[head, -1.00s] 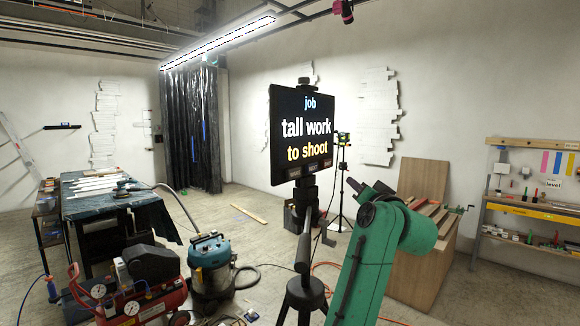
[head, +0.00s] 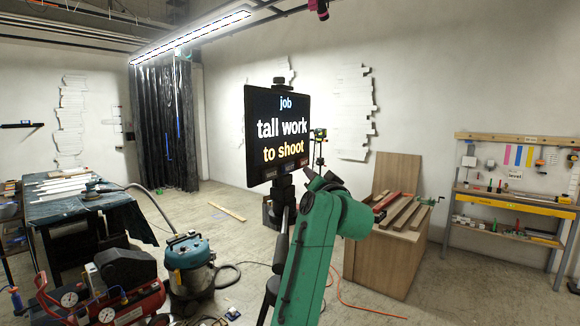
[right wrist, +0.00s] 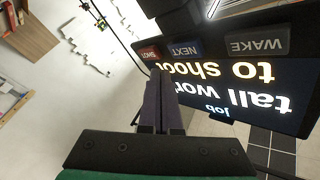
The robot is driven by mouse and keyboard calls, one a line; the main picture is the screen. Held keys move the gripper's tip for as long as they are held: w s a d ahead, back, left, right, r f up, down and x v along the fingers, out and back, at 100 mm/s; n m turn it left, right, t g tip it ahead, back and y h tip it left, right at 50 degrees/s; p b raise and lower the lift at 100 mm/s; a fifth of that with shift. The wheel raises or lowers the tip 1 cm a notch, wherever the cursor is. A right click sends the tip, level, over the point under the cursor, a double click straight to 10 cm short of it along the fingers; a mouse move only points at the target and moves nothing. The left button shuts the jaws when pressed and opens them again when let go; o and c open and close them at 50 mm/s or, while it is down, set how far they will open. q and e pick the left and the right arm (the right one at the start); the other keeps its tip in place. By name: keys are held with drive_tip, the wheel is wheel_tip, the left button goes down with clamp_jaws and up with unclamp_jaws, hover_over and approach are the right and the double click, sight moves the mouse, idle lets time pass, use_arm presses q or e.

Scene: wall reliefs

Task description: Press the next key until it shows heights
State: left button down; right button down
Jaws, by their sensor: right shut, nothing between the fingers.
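A black tablet screen (head: 276,120) on a tripod reads "job", "tall work" and, in orange, "to shoot". Along its lower edge is a row of keys. In the right wrist view, where the screen appears upside down, they read WAKE (right wrist: 257,45), NEXT (right wrist: 181,50) and, in red, SHOT (right wrist: 149,54). My right gripper (head: 309,174) is shut and empty, by the tablet's lower right corner. In the right wrist view its fingertips (right wrist: 160,76) appear just below the NEXT and SHOT keys. I cannot tell whether they touch anything. My left gripper is not in view.
The tripod (head: 272,285) stands in front of me, partly behind my right arm. A wooden bench (head: 385,260) is to the right, a tool rack (head: 510,205) beyond it. A vacuum (head: 190,265) and a red compressor (head: 120,300) stand at lower left.

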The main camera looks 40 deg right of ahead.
sight(293, 167)
drive_tip(key=shift+w+a+p, duration=0.15)
drive_tip(key=shift+w+a, duration=0.1)
drive_tip(key=shift+w, duration=0.3)
drive_tip(key=shift+w+a+p, duration=0.15)
drive_tip(key=shift+w+a, duration=0.1)
drive_tip(key=shift+w, duration=0.3)
drive_tip(key=shift+w, duration=0.1)
idle(1.0)
drive_tip(key=shift+w+a, duration=0.2)
drive_tip(key=shift+w, duration=0.1)
drive_tip(key=shift+w+a+p, duration=0.2)
drive_tip(key=shift+w+p, duration=0.2)
drive_tip(key=shift+p, duration=0.1)
idle(0.7)
drive_tip(key=shift+s+d, duration=0.4)
drive_tip(key=shift+s, duration=0.35)
drive_tip(key=shift+s+b, duration=0.1)
drive_tip(key=shift+b, duration=0.2)
